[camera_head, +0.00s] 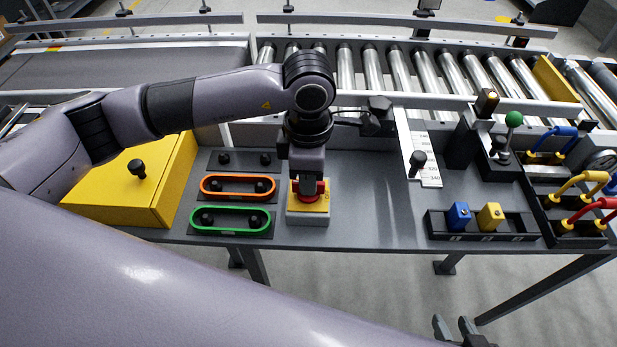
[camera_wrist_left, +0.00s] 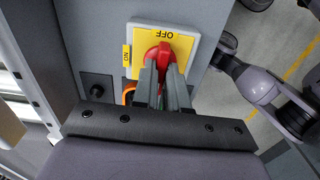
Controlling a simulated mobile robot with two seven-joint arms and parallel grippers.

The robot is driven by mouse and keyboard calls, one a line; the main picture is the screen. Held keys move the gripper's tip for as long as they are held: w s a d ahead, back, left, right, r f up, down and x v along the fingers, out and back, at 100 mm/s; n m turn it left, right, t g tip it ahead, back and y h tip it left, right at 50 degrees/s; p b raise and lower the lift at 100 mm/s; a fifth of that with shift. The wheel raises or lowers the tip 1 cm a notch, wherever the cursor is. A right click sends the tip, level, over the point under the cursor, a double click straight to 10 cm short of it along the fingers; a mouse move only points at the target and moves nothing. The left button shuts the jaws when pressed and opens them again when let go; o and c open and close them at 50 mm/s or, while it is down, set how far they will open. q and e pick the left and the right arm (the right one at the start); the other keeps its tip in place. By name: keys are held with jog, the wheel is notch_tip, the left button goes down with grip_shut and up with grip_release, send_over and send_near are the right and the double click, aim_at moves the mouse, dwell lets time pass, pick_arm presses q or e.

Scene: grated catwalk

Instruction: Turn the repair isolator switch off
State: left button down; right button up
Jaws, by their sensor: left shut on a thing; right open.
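The repair isolator switch is a red rotary knob (camera_head: 318,187) on a yellow plate (camera_head: 316,205), on a small grey box at the front of the bench. In the left wrist view, the red knob (camera_wrist_left: 162,50) sits between the fingertips of my left gripper (camera_wrist_left: 163,75), shut on it from above. The plate (camera_wrist_left: 187,45) reads OFF at the picture's top edge and ON at its left. The fingers cover part of the knob, so its exact pointing is hard to tell. My right gripper (camera_head: 456,329) is open and empty, low at the front, away from the switch.
Orange (camera_head: 238,177) and green (camera_head: 230,209) loops lie left of the switch, beside a yellow box (camera_head: 120,185). To the right are a sliding scale (camera_head: 425,160), a green-knobbed lever (camera_head: 513,120), and a tray (camera_head: 480,232) with blue and yellow blocks. A roller conveyor (camera_head: 400,72) runs behind.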

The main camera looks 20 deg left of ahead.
pick_arm(q)
jog(key=shift+r+n, duration=0.1)
jog(key=shift+n, duration=0.2)
jog(key=c, duration=1.2)
grip_release()
jog(key=shift+o, duration=0.2)
notch_tip(320, 180, up, 7)
jog(key=shift+r, duration=0.1)
